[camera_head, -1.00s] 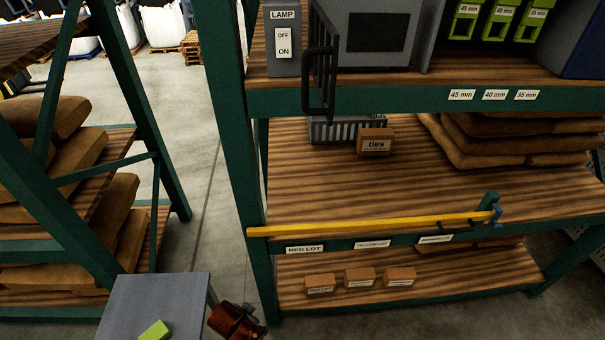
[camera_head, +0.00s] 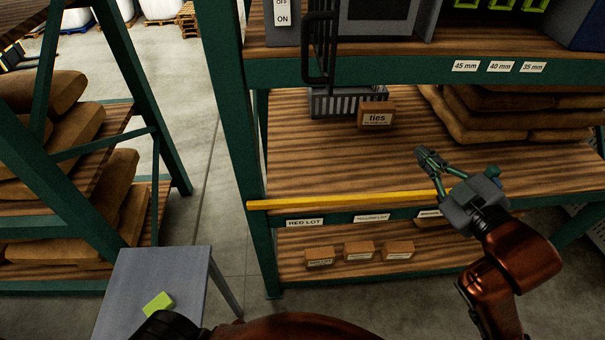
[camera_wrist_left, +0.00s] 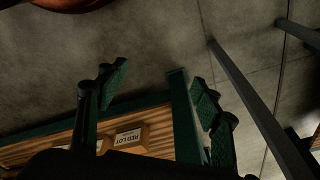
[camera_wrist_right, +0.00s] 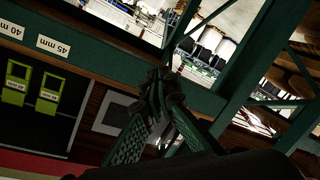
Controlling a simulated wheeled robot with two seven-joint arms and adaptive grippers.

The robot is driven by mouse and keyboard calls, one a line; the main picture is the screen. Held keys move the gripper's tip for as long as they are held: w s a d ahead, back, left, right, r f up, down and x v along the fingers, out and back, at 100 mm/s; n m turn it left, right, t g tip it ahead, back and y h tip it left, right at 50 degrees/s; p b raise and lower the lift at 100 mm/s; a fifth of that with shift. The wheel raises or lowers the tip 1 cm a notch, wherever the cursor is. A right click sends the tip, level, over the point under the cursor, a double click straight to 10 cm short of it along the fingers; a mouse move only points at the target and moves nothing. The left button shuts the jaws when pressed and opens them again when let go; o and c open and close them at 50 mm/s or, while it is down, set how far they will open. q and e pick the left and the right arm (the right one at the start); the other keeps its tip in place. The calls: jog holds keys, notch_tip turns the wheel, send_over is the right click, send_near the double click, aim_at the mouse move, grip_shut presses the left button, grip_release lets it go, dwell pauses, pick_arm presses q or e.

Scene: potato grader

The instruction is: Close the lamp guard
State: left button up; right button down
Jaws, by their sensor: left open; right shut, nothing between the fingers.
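The lamp guard (camera_head: 325,40) is a dark barred panel with a long black handle. In the head view it stands swung out over the front edge of the upper shelf, beside a grey housing with a dark window (camera_head: 385,18). The lamp switch box (camera_head: 283,20), marked OFF and ON, is just left of it. My right gripper (camera_head: 431,158) is shut and empty in front of the middle shelf, below and right of the guard. It also shows shut in the right wrist view (camera_wrist_right: 165,85). My left gripper (camera_wrist_left: 160,95) is open and empty, low near the RED LOT box (camera_wrist_left: 130,137).
A yellow bar (camera_head: 345,199) runs along the middle shelf's front edge. A ties box (camera_head: 377,116) and grey basket (camera_head: 335,102) sit on that shelf, with sacks (camera_head: 500,115) to the right. A grey table (camera_head: 140,285) with a green block (camera_head: 158,303) stands at lower left.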

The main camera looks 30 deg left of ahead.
jog(key=s+a+r+n+g+y, duration=0.1)
jog(key=s+a+r+n+y, duration=0.1)
jog(key=s+a+r+n, duration=0.4)
jog(key=s+a+r+n+g+y, duration=0.1)
jog(key=s+a+r, duration=0.25)
jog(key=r, duration=0.45)
pick_arm(q)
jog(key=s+f+g, duration=0.1)
jog(key=s+f, duration=1)
jog(key=s, duration=0.4)
pick_arm(e)
jog(key=n+g+y, duration=0.2)
jog(key=n, duration=0.4)
send_near(302, 61)
jog(key=s+a+r, duration=0.1)
jog(key=s+a, duration=0.1)
jog(key=s, duration=0.3)
jog(key=p+x, duration=0.3)
jog(key=x, duration=0.7)
jog(key=w+d+p, duration=0.1)
jog(key=w+d, duration=0.2)
jog(key=shift+d+r, duration=0.15)
jog(key=shift+d, duration=0.05)
pick_arm(q)
notch_tip(302, 61, up, 4)
jog(key=shift+a+f, duration=0.1)
pick_arm(e)
jog(key=shift+a, duration=0.2)
jog(key=shift+d, duration=0.1)
